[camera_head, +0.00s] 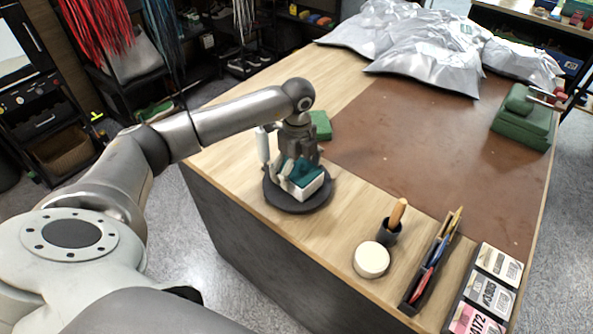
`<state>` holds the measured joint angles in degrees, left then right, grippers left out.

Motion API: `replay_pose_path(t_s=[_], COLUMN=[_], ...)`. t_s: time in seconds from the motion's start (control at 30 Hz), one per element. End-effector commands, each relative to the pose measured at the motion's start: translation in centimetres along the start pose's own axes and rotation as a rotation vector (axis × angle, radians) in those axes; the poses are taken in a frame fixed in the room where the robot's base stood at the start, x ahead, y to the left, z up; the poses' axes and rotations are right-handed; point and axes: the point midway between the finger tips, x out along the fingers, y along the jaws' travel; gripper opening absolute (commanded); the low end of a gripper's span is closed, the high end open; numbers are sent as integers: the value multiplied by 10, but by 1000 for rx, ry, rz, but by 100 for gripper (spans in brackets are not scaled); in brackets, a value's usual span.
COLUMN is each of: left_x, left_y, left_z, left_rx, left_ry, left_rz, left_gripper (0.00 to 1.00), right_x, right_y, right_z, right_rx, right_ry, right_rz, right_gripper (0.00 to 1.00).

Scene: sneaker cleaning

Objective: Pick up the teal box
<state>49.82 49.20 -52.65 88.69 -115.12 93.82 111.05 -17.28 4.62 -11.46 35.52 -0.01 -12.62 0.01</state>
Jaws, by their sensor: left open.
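A teal-topped item with a white lower part (308,188), which I take to be the teal box, sits on a round black stand (285,206) near the table's front left edge. My left gripper (295,170) is right above it, pointing down, with its fingers open around or just over the teal top. The gripper covers part of the item, and I cannot tell whether the fingers touch it. A small green block (320,126) lies just behind the gripper. My right gripper is out of view.
A white bottle (263,145) stands beside the gripper. A round white puck (371,260), a wooden-handled brush (396,215), a pen tray (430,270) and cards (489,296) are at front right. The brown mat (420,140) is mostly clear.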

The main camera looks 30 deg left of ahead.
Motion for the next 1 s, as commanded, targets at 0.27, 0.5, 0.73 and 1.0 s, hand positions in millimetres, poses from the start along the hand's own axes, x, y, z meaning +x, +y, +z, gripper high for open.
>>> replay_pose_path(t_s=[0.27,0.5,0.73,1.0], left_x=[6,6,6,4], left_y=[0,0,0,-1], left_z=[0,0,0,0], left_rx=[1,1,1,0], left_ry=[0,1,1,1], left_rz=[-1,-1,-1,-3], left_gripper=[92,65,37,32], right_x=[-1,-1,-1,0], right_y=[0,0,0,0], right_z=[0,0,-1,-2], right_rx=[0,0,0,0], right_ry=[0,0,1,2], right_rz=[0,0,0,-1], right_gripper=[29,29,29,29])
